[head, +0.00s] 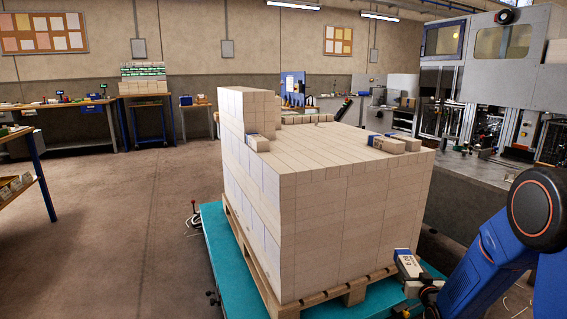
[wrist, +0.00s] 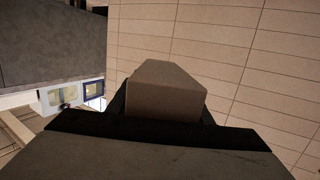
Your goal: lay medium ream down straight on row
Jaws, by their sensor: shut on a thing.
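My gripper (head: 411,283) is low at the right front of the big stack, beside its side wall and well below its top. In the wrist view it is shut on a pale ream (wrist: 168,92), seen end-on between the dark jaws. A light block with a dark end (head: 408,264) at my gripper in the head view looks like this ream. The stack (head: 345,215) is of pale reams with a mostly flat top. Loose reams with dark blue ends lie on top at the right (head: 384,145) and at the left (head: 258,143). Which row is meant is unclear.
The stack stands on a wooden pallet (head: 355,294) on a teal platform (head: 217,245). A taller block of reams (head: 248,110) rises at its back left. A large machine (head: 490,100) stands at the right. The floor at left is clear.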

